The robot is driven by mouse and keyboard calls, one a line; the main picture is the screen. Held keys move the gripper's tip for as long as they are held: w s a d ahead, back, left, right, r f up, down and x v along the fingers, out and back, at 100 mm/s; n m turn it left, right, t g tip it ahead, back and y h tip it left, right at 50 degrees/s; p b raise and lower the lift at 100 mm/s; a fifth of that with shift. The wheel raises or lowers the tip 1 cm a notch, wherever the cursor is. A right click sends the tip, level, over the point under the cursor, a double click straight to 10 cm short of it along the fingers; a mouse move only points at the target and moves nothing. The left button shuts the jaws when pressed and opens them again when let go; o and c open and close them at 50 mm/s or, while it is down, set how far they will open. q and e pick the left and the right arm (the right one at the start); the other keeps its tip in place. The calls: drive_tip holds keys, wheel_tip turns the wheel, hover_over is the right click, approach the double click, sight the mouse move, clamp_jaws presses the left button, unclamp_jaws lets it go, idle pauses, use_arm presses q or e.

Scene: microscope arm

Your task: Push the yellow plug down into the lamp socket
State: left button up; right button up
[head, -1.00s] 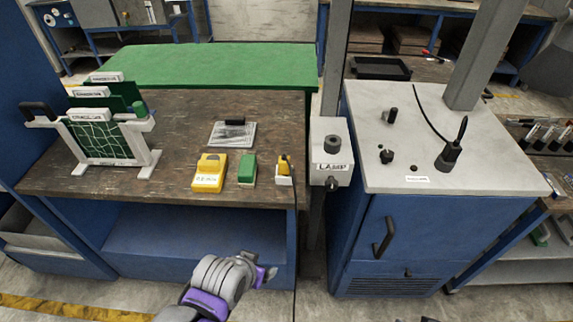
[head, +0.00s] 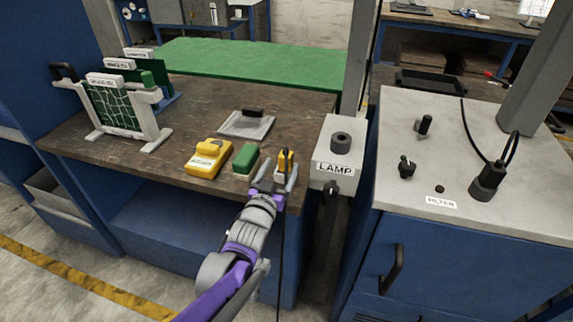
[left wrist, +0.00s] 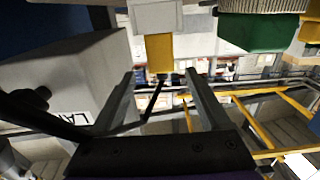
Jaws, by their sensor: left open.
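The yellow plug (head: 285,159) stands at the front edge of the wooden bench, with its dark cable hanging down in front. My left gripper (head: 277,173) is open and reaches up to the plug, its fingers on either side in the head view. In the left wrist view the plug (left wrist: 160,53) shows below a white holder (left wrist: 156,16), just beyond the open fingertips. I cannot tell whether they touch. The lamp socket (head: 340,144) is a dark round fitting on top of the grey box labelled LAMP (head: 331,169), right of the plug. My right gripper is out of view.
A green block (head: 245,159) and a yellow device (head: 208,159) stand close left of the plug. A rack with green boards (head: 117,109) is farther left. A blue cabinet with a grey top (head: 452,155) stands right of the lamp box.

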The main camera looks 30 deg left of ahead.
sight(284, 161)
use_arm(q)
drive_tip(key=x, duration=0.5)
drive_tip(key=shift+w+a+f+b, duration=0.2)
drive_tip(key=shift+w+f+b, duration=0.1)
drive_tip(key=shift+w+b, duration=0.1)
clamp_jaws()
